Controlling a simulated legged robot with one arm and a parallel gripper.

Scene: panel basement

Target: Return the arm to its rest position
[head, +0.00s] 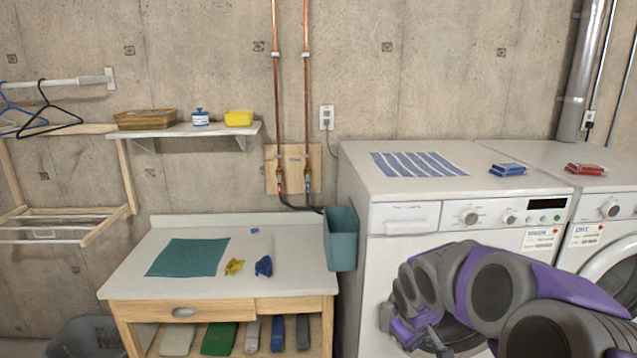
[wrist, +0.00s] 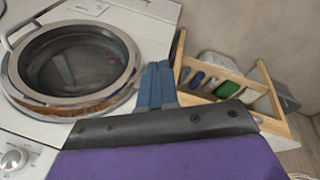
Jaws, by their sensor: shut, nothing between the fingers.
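My arm, grey and purple, reaches in from the lower right of the head view, in front of the left washing machine (head: 385,250). My gripper (head: 418,338) is at its left end, low before the machine's front, shut and empty. The arm is bent and covers most of that machine's door. In the wrist view, my gripper's black edge and purple shell (wrist: 165,128) fill the bottom. The round washer door (wrist: 75,65) is beyond it at the left.
A second washing machine (head: 610,212) stands at the right. A white-topped bench (head: 130,280) holds a teal mat (head: 188,257), a yellow cloth (head: 234,267) and a blue cloth (head: 264,266). A teal bin (head: 341,240) hangs between bench and washer. A grey basket (head: 88,338) is at lower left.

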